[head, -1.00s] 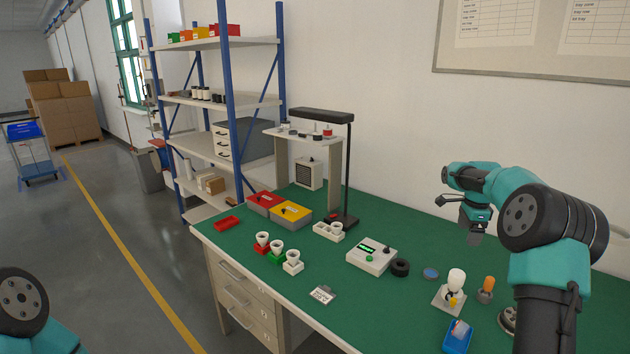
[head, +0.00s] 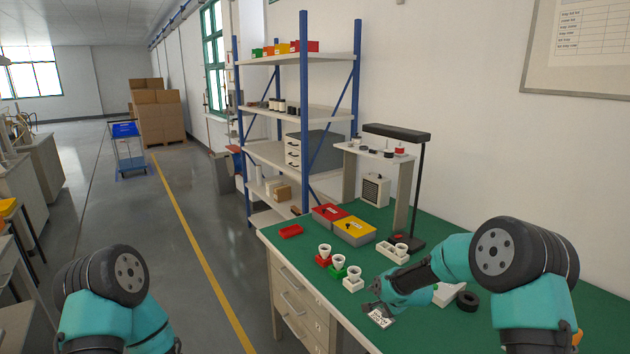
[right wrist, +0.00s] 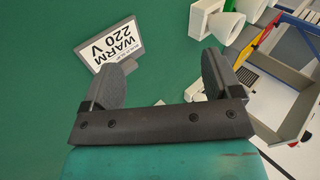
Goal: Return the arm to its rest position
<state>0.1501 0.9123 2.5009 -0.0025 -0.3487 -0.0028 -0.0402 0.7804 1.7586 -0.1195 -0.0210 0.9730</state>
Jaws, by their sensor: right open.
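My right gripper (head: 371,297) is low over the green bench near its front edge, by a small sign card (head: 381,318). In the right wrist view the gripper (right wrist: 163,75) is open with nothing between its fingers. The card there reads "WARM 220 V" (right wrist: 108,40), beyond the left finger and partly hidden by it. My right arm reaches in from the right of the head view. My left arm shows at lower left, over the floor; its gripper is out of view.
White cups in red (head: 324,252), green (head: 339,264) and white (head: 353,278) bases stand just left of the right gripper. A grey box (head: 447,294) and black ring (head: 468,301) are partly behind my right arm. A lamp (head: 397,132) stands behind.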

